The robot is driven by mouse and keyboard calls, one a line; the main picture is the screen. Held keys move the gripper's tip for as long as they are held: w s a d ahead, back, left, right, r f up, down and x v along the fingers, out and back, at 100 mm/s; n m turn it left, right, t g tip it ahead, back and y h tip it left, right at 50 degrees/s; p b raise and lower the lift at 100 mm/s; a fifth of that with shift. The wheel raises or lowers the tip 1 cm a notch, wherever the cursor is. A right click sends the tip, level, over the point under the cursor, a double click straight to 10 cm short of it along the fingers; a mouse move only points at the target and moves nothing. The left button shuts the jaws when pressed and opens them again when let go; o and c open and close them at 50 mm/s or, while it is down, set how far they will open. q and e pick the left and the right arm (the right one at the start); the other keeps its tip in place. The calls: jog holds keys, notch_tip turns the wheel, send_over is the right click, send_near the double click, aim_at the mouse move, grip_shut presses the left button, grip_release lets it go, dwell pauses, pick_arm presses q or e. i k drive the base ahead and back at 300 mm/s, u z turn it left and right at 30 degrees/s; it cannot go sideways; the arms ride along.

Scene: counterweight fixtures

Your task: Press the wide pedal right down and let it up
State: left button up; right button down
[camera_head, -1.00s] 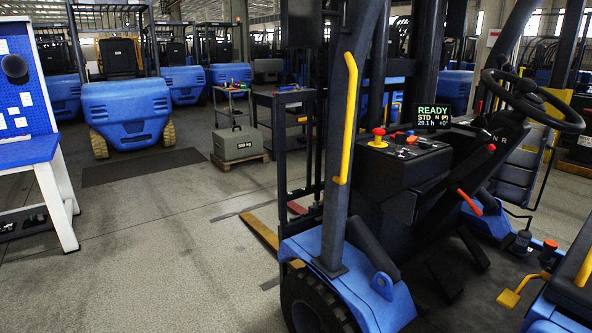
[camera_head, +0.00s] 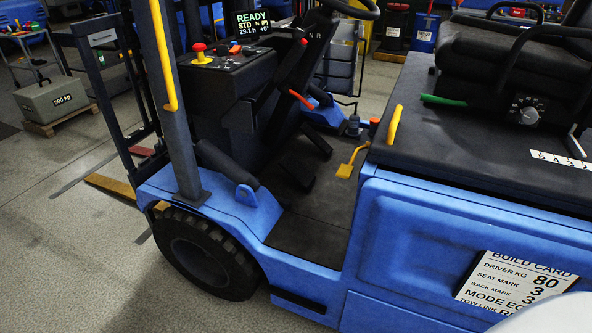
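Dark pedal plates show in the footwell of a blue forklift, below the dash: one farther back (camera_head: 317,139) and one nearer (camera_head: 294,176). They are dark on a dark floor, so I cannot tell surely which one is the wide pedal or how far either is pressed. The footwell floor (camera_head: 310,225) is open on the near side. Neither of my grippers is in view.
A yellow lever (camera_head: 350,163) stands at the footwell's right edge. The front post (camera_head: 178,100) with a yellow grab bar (camera_head: 163,55), the fender (camera_head: 225,210) and the seat base (camera_head: 460,130) bound the footwell. A build card (camera_head: 515,280) is on the side panel.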

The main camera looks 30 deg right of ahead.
aim_at(291, 165)
jog(key=u, duration=0.35)
jog(key=i, duration=1.6)
jog(key=z, duration=3.15)
jog(key=i, duration=0.5)
